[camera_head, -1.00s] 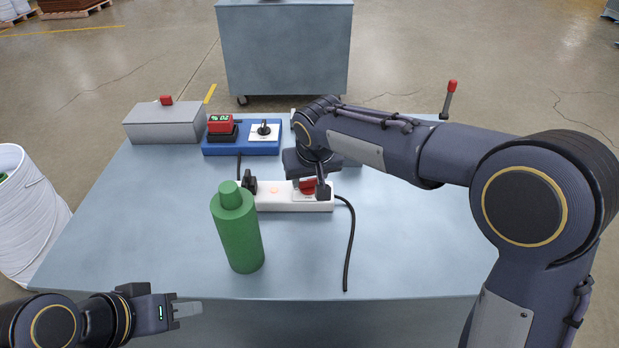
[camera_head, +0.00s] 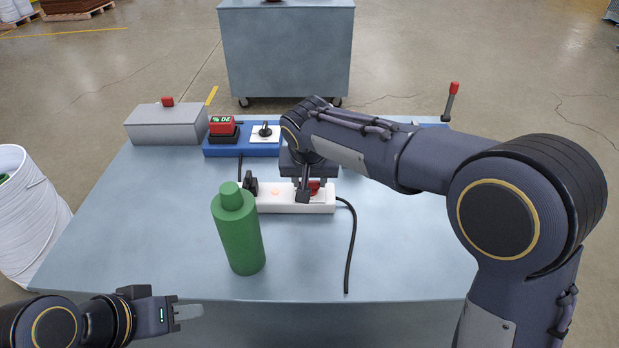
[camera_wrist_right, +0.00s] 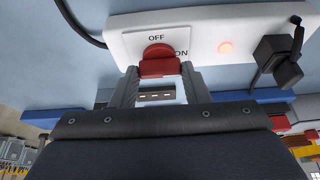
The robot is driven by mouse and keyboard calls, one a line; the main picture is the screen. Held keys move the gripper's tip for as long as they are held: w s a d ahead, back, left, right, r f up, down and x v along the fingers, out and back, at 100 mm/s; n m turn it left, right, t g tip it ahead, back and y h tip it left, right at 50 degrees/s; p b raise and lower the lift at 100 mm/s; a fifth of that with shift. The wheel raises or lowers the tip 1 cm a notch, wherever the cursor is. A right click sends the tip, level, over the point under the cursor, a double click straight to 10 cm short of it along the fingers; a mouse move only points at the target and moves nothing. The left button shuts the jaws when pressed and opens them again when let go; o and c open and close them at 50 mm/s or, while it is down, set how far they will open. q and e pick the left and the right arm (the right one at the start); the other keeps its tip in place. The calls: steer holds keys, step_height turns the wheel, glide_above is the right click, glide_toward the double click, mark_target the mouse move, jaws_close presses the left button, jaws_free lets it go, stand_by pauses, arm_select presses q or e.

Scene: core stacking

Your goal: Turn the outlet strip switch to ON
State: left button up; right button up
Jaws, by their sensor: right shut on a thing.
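The white outlet strip (camera_head: 285,205) lies on the table with its orange light lit. My right gripper (camera_wrist_right: 160,82) is shut on the red switch, one finger on each side. In the head view, the right gripper (camera_head: 305,191) comes down over the strip's right part and partly hides the red switch (camera_head: 315,187). My left gripper (camera_head: 188,312) hangs at the front left, away from the strip; its finger gap is not clear.
A green bottle (camera_head: 238,238) stands in front of the strip. A black plug (camera_head: 251,186) sits in the strip's left end, and a black cord (camera_head: 351,245) leaves its right end. Behind are a blue panel (camera_head: 225,151) and a grey box (camera_head: 165,125). The front right table is clear.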

steer(key=o, duration=1)
steer(key=shift+r, duration=0.1)
steer(key=v, duration=0.7)
steer(key=shift+s+r, duration=0.2)
steer(key=shift+r, duration=0.1)
steer(key=shift+d, duration=0.1)
